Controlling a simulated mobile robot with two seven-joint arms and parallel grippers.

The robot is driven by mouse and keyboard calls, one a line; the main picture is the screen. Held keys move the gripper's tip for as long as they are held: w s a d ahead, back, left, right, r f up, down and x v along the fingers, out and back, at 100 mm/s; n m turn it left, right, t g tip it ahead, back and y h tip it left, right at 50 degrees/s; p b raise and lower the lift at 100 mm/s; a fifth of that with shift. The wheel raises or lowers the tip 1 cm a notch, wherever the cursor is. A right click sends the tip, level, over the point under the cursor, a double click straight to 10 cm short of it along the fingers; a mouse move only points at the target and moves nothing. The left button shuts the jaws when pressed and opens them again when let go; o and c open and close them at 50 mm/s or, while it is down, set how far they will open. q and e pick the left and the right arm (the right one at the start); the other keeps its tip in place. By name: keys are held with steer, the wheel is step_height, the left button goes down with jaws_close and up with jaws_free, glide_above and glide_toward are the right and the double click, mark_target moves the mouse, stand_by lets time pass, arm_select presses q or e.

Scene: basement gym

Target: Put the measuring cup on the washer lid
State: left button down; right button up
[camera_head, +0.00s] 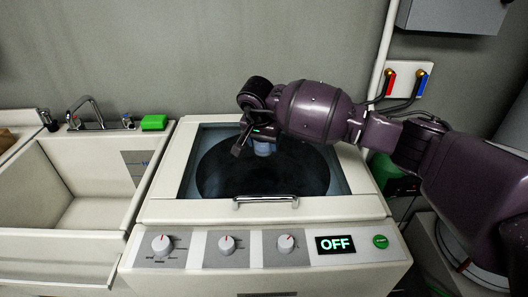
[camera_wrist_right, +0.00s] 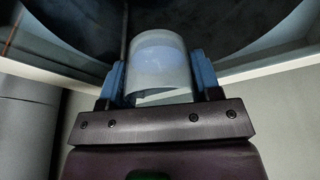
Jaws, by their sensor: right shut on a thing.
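The measuring cup (camera_head: 264,149) is a small, pale, translucent cup, partly hidden by my right gripper (camera_head: 250,143) in the head view. In the right wrist view the cup (camera_wrist_right: 160,62) sits between the blue fingers of my right gripper (camera_wrist_right: 160,84), which is shut on it. The washer lid (camera_head: 218,203) is closed, with a cream frame, a dark round window and a metal handle at its front edge. The cup is over the far middle part of the window. I cannot tell whether it touches the glass. My left gripper is not in view.
The washer's front panel (camera_head: 260,262) has three knobs and an OFF display. A sink (camera_head: 85,170) with a tap (camera_head: 86,110) and a green sponge (camera_head: 153,122) stands at the left. The wall is close behind. The front and left of the lid are clear.

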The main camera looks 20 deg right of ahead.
mark_target(264, 152)
step_height(264, 152, down, 4)
steer(key=shift+r, duration=0.1)
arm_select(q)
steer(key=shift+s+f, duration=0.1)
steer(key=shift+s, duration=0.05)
arm_select(e)
steer(key=o, duration=1)
steer(key=shift+c, duration=0.2)
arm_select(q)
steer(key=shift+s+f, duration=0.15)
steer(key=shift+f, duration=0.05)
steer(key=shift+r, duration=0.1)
